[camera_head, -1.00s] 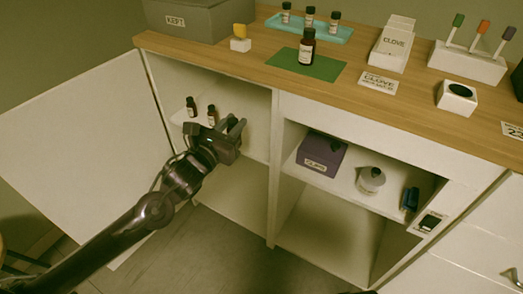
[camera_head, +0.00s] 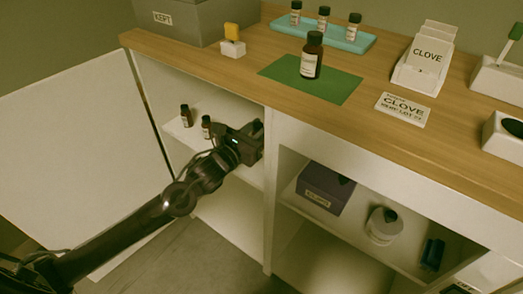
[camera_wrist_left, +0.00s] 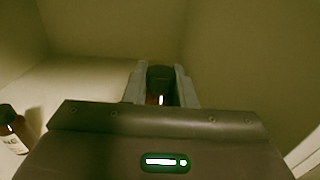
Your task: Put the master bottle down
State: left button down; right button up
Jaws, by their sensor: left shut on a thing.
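My left gripper (camera_head: 257,136) is inside the upper left cabinet compartment, near the divider. In the left wrist view its two fingers are shut on the master bottle (camera_wrist_left: 160,77), a dark-capped bottle of which only the top and a bit of brown show. Its base is hidden, so I cannot tell whether it touches the shelf (camera_head: 178,129). Two small brown bottles stand on that shelf left of the gripper, one farther left (camera_head: 186,116) and one nearer (camera_head: 206,127). My right gripper is not in view.
On the counter, a brown bottle (camera_head: 311,58) stands on a green mat (camera_head: 335,88). Behind it is a teal tray (camera_head: 358,44) with small bottles. A purple box (camera_head: 322,190) and a round grey-white container (camera_head: 384,226) occupy the right compartment. The open door (camera_head: 75,150) is at left.

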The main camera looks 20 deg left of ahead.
pick_arm(q)
jog(key=shift+s+f, duration=0.1)
jog(key=shift+f, duration=0.75)
jog(key=shift+f+b, duration=0.5)
jog(key=shift+f, duration=1.85)
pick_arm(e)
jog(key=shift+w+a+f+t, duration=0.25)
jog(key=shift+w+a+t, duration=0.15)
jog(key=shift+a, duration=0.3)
pick_arm(q)
jog(key=shift+f, duration=0.1)
jog(key=c, duration=1.2)
grip_release()
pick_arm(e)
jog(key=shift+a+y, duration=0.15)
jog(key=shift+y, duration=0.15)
